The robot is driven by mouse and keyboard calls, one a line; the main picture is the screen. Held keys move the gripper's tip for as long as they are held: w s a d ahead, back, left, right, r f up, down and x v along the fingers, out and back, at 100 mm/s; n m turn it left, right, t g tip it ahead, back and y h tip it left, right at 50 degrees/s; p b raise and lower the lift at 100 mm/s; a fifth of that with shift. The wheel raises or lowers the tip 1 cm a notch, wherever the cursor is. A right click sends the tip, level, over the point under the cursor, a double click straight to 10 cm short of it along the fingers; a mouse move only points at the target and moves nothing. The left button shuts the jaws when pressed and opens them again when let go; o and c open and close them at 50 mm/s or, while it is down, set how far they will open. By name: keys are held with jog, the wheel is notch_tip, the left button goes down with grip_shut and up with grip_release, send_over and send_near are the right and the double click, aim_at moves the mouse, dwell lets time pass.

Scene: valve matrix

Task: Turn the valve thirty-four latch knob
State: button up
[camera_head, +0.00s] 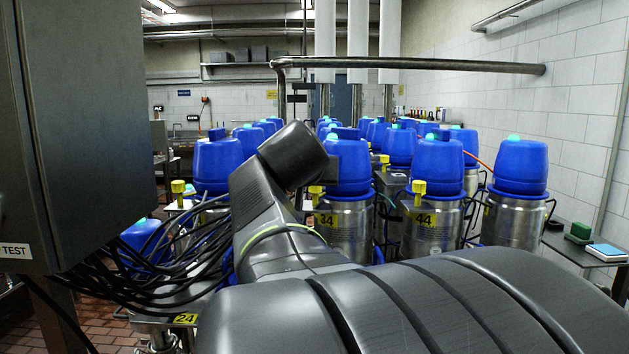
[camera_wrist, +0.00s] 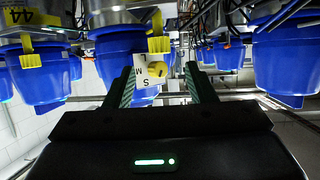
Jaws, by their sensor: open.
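Valve thirty-four is a steel canister with a blue cap (camera_head: 347,165) and a yellow label "34" (camera_head: 325,220), right of my arm in the head view. Its yellow latch knob (camera_head: 316,190) shows small beside my arm. The wrist view is upside down; there a yellow knob (camera_wrist: 158,45) on a stem stands against the blue cap (camera_wrist: 115,48). My gripper (camera_wrist: 159,70) is open, its two fingers spread toward that knob. A white lettered plate (camera_wrist: 142,72) with a yellow part appears between the fingertips. I cannot tell any contact. The fingers are hidden in the head view.
Valve 44 (camera_head: 433,220) stands close on the right, with its own yellow knob (camera_head: 419,187). More blue-capped valves stand in rows behind. Black cables (camera_head: 150,262) hang at the left beside a grey cabinet (camera_head: 85,130). A metal rail (camera_head: 410,65) crosses above.

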aim_at(318, 192)
jog(key=p+x, duration=0.1)
jog(key=x, duration=0.6)
jog(key=shift+w, duration=0.1)
jog(key=c, duration=1)
jog(key=shift+o, duration=0.2)
jog(key=shift+f+b, duration=0.15)
jog(key=shift+b, duration=0.2)
